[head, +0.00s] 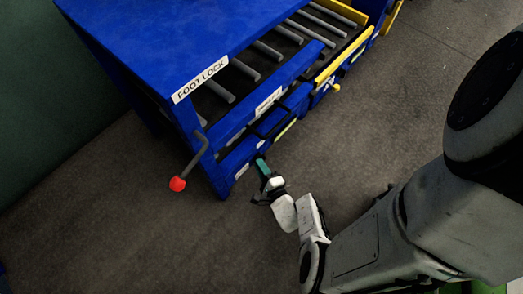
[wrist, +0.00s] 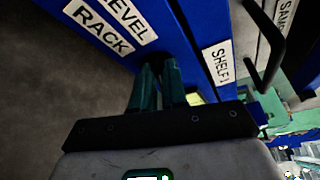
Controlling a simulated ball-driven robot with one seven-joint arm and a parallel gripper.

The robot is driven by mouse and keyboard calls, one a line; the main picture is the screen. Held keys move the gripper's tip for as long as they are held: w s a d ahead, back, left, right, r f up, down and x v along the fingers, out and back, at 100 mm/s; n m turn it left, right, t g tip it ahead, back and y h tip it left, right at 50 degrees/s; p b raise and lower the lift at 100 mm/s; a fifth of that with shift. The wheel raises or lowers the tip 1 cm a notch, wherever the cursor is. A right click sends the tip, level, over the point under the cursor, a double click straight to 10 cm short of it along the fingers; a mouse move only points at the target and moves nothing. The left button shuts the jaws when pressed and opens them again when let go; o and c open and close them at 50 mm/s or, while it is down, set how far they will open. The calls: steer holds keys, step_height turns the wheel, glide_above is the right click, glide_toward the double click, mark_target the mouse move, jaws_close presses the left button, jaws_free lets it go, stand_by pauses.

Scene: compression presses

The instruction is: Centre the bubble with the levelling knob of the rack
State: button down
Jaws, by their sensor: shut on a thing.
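The blue rack (head: 140,40) fills the upper left of the head view. My gripper (head: 262,165) is at its lower front edge, with dark green fingers. In the wrist view the fingers (wrist: 158,85) are close together against the rack, below a white label reading LEVEL RACK (wrist: 112,20). They are shut on the levelling knob, which they hide. No bubble can be made out.
A bent lever with a red ball (head: 177,184) sticks out at the rack's left corner, below the FOOT LOCK label (head: 200,78). A black handle (wrist: 268,45) is right of the SHELF 1 label (wrist: 218,62). Grey floor in front is clear.

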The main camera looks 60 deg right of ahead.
steer(key=shift+f+n+t+h, duration=0.2)
steer(key=shift+n+h, duration=0.1)
steer(key=shift+n, duration=0.35)
steer(key=shift+f+n+t+h, duration=0.15)
steer(key=shift+n+h, duration=0.15)
steer(key=shift+n, duration=0.35)
steer(key=shift+a, duration=0.1)
steer(key=c, duration=1.2)
jaws_free()
steer(key=shift+o, duration=0.2)
steer(key=p+v, duration=0.1)
steer(key=v, duration=0.6)
steer(key=shift+s+a, duration=0.15)
steer(key=shift+s, duration=0.05)
steer(key=shift+f, duration=0.1)
